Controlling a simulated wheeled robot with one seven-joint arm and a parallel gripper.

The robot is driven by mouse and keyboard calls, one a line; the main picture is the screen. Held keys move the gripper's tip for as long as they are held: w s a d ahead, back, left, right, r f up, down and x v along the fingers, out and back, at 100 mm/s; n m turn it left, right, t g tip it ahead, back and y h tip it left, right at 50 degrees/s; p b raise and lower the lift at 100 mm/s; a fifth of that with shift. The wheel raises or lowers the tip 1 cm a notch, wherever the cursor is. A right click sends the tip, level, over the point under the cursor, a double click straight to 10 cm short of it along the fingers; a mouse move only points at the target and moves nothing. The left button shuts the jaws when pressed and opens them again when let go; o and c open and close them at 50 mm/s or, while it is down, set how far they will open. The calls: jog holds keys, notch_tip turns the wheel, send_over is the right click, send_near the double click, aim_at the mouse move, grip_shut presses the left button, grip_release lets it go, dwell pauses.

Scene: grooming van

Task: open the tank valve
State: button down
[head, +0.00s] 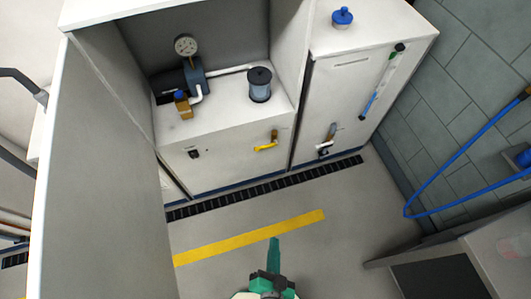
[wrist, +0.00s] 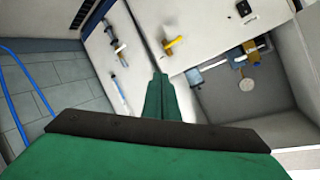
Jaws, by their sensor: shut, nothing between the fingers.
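Two small valves show on the white fronts; I cannot tell from labels which is the tank's. One, with a grey-brown lever (head: 328,138), sits low on the tall right cabinet (head: 345,90) beside a sight tube; it also shows in the wrist view (wrist: 119,47). The other has a yellow lever (head: 266,142), lying roughly sideways on the pump cabinet's front, also in the wrist view (wrist: 174,44). My gripper (head: 274,243) is shut and empty, above the floor in front of the cabinets, apart from both valves. Its green fingers (wrist: 158,95) point toward the cabinet fronts.
A large grey panel (head: 105,170) stands close on the left. A pump with a gauge (head: 186,46) and a canister (head: 260,85) sit on the low cabinet. A blue hose (head: 450,162) hangs at the right wall. The floor around the yellow stripe (head: 250,238) is clear.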

jog(key=w+d+f+m+g+y, duration=0.1)
jog(key=w+f+m, duration=0.5)
jog(key=f, duration=0.2)
jog(key=w+f+m+g, duration=0.1)
jog(key=w+f+m, duration=0.45)
jog(key=f, duration=0.25)
jog(key=w+a+m+t+y, duration=0.1)
jog(key=w+a+m+y, duration=0.2)
jog(key=w+m, duration=1)
jog(key=shift+w+a+f+t+y, duration=0.2)
jog(key=shift+w+f+t+y, duration=0.35)
jog(key=shift+w, duration=8)
jog(key=shift+a+r, duration=0.1)
jog(key=shift+g, duration=0.25)
